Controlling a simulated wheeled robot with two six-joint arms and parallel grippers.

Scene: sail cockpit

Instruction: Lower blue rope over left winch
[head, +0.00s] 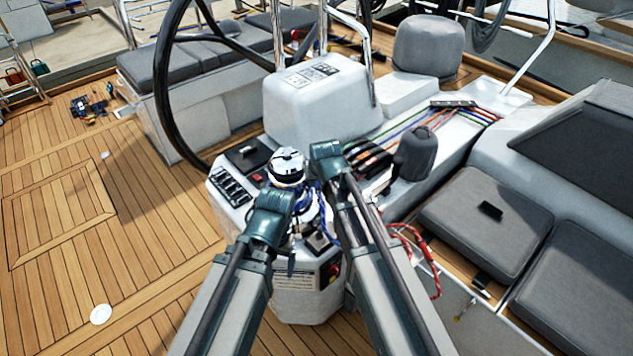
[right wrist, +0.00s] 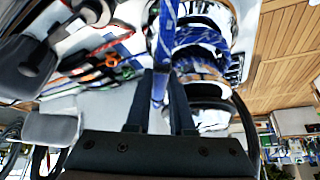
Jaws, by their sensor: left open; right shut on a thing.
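The left winch (head: 287,166), with a bright metal top, stands on the white console between my arms. It also shows in the right wrist view (right wrist: 203,62), with blue rope turns around its drum. The blue rope (right wrist: 168,25) runs from these turns to my right gripper (right wrist: 158,112), which is shut on it beside the winch. In the head view my right gripper (head: 326,152) is just right of the winch top, its fingers mostly hidden. My left gripper (head: 272,200) is low at the winch's near left side. It is open, its fingertips hard to make out.
A dark steering wheel (head: 165,85) and white pedestal (head: 315,98) stand behind the winch. A second, grey-covered winch (head: 415,150) and coloured lines (head: 430,118) lie to the right. A red rope (head: 430,262) hangs over the seat side. The wooden deck (head: 130,215) at left is mostly clear.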

